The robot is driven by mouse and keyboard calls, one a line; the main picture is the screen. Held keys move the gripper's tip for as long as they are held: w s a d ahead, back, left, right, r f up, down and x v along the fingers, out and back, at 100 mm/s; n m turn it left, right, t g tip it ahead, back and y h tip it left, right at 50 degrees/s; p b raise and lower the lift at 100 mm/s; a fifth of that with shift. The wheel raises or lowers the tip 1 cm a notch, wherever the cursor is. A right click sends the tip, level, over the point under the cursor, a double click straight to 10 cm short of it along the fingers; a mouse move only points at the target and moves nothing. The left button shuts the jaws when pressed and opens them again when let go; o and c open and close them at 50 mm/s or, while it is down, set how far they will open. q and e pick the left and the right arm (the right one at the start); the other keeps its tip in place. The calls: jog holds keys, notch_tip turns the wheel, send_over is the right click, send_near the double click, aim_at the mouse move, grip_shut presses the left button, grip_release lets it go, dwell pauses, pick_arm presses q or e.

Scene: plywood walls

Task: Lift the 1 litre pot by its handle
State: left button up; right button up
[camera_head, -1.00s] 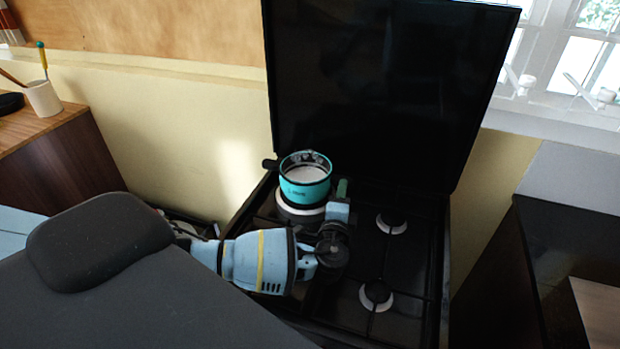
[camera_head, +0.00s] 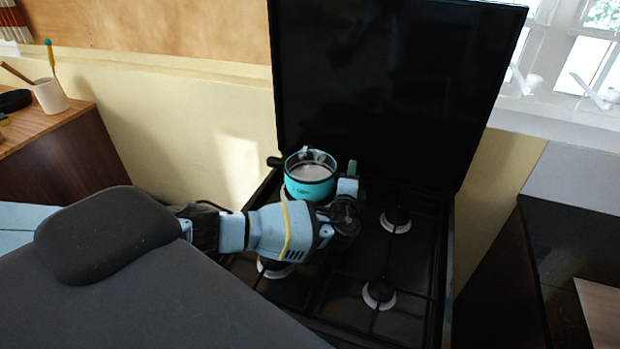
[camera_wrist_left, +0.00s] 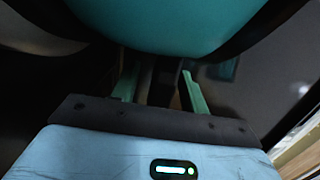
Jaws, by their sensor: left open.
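The 1 litre pot (camera_head: 308,190) is turquoise with a dark rim and pale inside. It stands upright at the back left of the hob. A dark handle (camera_head: 274,161) sticks out from its left side. My left gripper (camera_head: 353,168) is at the pot's right side, with green fingers. In the left wrist view the pot's turquoise wall (camera_wrist_left: 165,25) fills the top, just beyond the open fingers of my left gripper (camera_wrist_left: 160,90). A dark strip shows between them; I cannot tell whether it is a second handle. My right gripper is not in view.
The black hob (camera_head: 340,275) has several burners, with the front and right ones bare. Its raised black lid (camera_head: 390,90) stands behind the pot. A wooden counter with a white cup (camera_head: 50,96) is at the left, and a dark counter (camera_head: 570,240) at the right.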

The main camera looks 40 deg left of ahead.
pick_arm(q)
jog(key=shift+w, duration=0.15)
jog(key=shift+c, duration=0.4)
grip_shut()
jog(key=shift+a, duration=0.1)
dwell(0.9)
jog(key=shift+r, duration=0.1)
